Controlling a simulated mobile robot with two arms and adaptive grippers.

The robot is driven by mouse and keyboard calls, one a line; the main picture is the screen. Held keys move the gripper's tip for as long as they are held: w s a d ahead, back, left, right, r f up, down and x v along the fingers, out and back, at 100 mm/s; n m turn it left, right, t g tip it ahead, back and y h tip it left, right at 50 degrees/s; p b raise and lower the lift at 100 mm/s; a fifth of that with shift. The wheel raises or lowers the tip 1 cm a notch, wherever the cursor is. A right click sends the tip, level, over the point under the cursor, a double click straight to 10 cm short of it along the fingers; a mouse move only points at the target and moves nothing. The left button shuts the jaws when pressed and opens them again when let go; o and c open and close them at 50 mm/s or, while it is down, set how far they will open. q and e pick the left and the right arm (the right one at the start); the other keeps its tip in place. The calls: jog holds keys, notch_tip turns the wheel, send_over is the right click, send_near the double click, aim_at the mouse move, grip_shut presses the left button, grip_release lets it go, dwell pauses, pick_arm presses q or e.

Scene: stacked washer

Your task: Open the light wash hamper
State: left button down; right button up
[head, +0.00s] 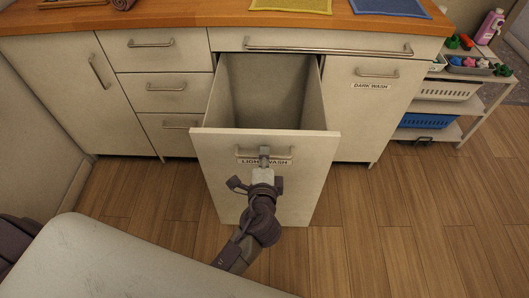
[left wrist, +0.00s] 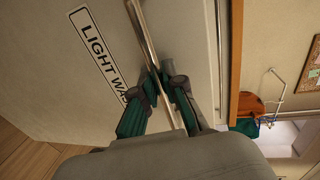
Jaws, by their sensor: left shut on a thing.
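The light wash hamper (head: 210,170) is a pale front panel with a "LIGHT WASH" label, pulled well out from the cabinet. Its bin (head: 270,90) shows open from above and looks empty. My left gripper (head: 264,153) is at the metal bar handle (head: 284,157) on the upper part of the front and partly covers the label. In the left wrist view the fingers (left wrist: 168,82) of my left gripper are closed around the handle bar (left wrist: 143,28), beside the label (left wrist: 98,52). My right gripper is not in view.
The dark wash front (head: 350,120) is shut at the right. Shut drawers (head: 150,90) stand at the left, under a wooden counter (head: 180,17). A shelf cart with baskets (head: 430,122) is at the far right. The wooden floor (head: 400,235) at the right is clear.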

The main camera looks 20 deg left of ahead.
pick_arm(q)
jog(key=shift+s, duration=0.1)
jog(key=c, duration=1.2)
grip_release()
jog(key=shift+c, duration=0.2)
jog(key=v, duration=1.2)
